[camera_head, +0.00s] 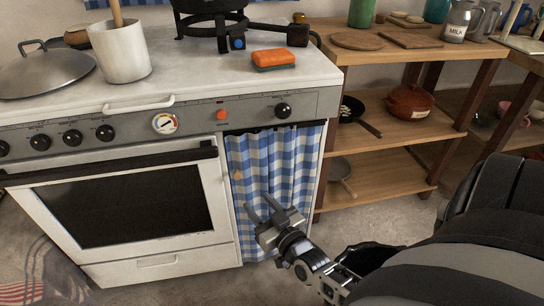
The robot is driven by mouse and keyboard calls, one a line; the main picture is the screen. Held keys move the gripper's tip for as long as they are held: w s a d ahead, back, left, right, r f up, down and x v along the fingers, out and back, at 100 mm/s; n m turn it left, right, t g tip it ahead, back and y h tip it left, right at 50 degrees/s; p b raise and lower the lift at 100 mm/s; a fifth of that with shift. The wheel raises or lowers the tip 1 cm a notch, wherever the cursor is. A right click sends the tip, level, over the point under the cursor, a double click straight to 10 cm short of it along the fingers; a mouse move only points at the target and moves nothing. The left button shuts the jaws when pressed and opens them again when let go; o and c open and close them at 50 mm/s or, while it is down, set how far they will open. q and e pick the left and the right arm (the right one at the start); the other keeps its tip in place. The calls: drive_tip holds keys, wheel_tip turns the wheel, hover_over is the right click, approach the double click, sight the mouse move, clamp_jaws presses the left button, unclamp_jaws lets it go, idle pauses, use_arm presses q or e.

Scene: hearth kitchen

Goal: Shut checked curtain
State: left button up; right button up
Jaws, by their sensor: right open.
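The blue-and-white checked curtain (273,165) hangs in folds from just under the stove's front panel. It spans most or all of the opening to the right of the oven door, and I see no clear gap. My right gripper (259,203) is in front of the curtain's lower middle, its two fingers apart and pointing up and to the left, with nothing between them. I cannot tell whether the fingertips touch the cloth. The gripper hides part of the curtain's lower right. My left gripper is not in view.
The white stove (200,90) carries a white pot (122,55), a metal lid (44,72) and an orange sponge (273,58). The oven door (120,205) is left of the curtain. A wooden shelf unit (390,145) stands close on the right, with pans and a red-brown pot (409,101).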

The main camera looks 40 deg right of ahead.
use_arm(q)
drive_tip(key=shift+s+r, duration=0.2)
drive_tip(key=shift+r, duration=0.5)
use_arm(e)
drive_tip(key=s, duration=0.5)
drive_tip(key=shift+s+a, duration=0.1)
drive_tip(key=shift+a, duration=0.3)
use_arm(q)
drive_tip(key=shift+p, duration=0.35)
use_arm(e)
drive_tip(key=shift+r, duration=0.1)
